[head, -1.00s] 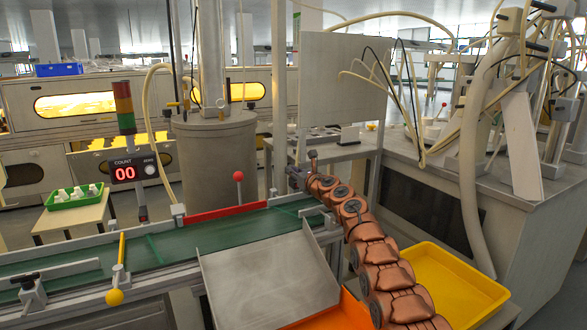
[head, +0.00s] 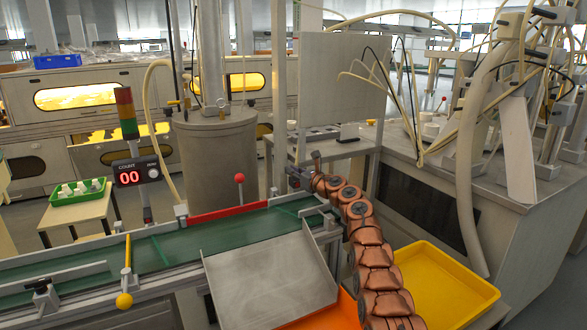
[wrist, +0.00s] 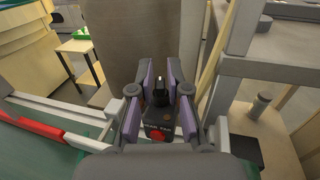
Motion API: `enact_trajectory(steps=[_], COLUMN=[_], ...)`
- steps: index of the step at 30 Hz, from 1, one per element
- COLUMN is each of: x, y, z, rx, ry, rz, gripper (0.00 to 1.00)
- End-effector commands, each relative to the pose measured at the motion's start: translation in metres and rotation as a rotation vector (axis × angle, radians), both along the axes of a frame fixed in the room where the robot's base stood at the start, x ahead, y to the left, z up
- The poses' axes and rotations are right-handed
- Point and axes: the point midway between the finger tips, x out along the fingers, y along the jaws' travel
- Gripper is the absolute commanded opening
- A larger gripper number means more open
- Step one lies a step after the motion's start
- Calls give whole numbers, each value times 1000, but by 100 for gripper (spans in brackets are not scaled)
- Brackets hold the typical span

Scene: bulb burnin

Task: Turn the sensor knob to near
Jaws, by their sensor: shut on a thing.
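The sensor box (wrist: 158,118) shows in the wrist view, with lettering that seems to read near and far and a red spot on its face. Its dark sensor knob (wrist: 158,92), with a pale mark, stands between the purple-lined fingers of my gripper (wrist: 161,80). My gripper is shut on the knob. Which label the knob points to is too small to tell. In the head view my gripper (head: 296,178) is at the far right end of the green conveyor (head: 185,243), and the knob is hidden there.
A red-ball lever (head: 239,178) stands behind the conveyor. A grey chute (head: 268,275) and a yellow bin (head: 445,285) lie in front. A count display (head: 137,171) reads 00. A grey drum (head: 217,155) and a table frame stand close behind my gripper.

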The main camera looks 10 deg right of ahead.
Motion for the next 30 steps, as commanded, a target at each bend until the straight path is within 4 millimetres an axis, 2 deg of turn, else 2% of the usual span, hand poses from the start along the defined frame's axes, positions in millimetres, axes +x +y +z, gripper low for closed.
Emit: enact_trajectory(steps=[22, 23, 28, 30], x=[0, 0, 0, 0], y=[0, 1, 0, 0], z=[1, 1, 0, 0], rx=[1, 1, 1, 1], ry=[-2, -1, -1, -1], rz=[14, 14, 14, 14], gripper=[0, 18, 35, 35])
